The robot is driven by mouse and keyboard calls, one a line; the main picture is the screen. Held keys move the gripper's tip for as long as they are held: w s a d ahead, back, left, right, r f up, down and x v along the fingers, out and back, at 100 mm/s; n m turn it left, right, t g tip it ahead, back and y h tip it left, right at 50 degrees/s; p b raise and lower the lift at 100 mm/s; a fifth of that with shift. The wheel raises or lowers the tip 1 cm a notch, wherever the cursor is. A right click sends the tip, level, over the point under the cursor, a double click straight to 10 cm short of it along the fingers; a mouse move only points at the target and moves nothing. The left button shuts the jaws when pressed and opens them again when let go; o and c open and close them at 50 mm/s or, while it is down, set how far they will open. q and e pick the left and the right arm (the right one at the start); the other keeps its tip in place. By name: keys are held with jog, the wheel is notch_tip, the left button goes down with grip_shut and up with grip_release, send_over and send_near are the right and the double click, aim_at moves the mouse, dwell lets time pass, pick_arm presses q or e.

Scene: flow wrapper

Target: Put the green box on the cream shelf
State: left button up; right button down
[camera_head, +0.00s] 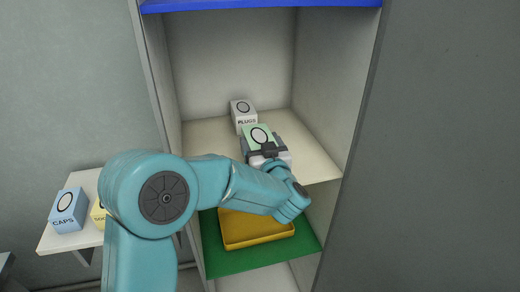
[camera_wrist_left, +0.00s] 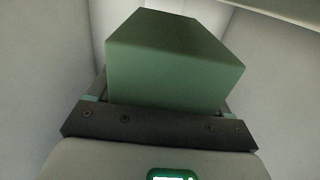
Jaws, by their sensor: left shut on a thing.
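The green box (camera_head: 257,134) is held by my left gripper (camera_head: 265,148) in the head view, over the cream shelf (camera_head: 205,140). It also fills the middle of the left wrist view (camera_wrist_left: 175,60), between the fingers of my left gripper (camera_wrist_left: 160,110). The left gripper is shut on it. The box is in front of the grey PLUGS box, and I cannot tell whether it touches the shelf surface. My right gripper is not in view.
The grey PLUGS box (camera_head: 243,113) stands at the back of the cream shelf. A blue shelf (camera_head: 260,4) is above. A green shelf (camera_head: 225,262) with a yellow tray (camera_head: 258,241) is below. A side shelf (camera_head: 62,241) holds a blue CAPS box (camera_head: 68,211) and a yellow box (camera_head: 97,213).

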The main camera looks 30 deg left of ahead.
pick_arm(q)
jog(key=shift+f, duration=0.85)
jog(key=shift+w+a+f, duration=0.2)
jog(key=shift+s, duration=0.1)
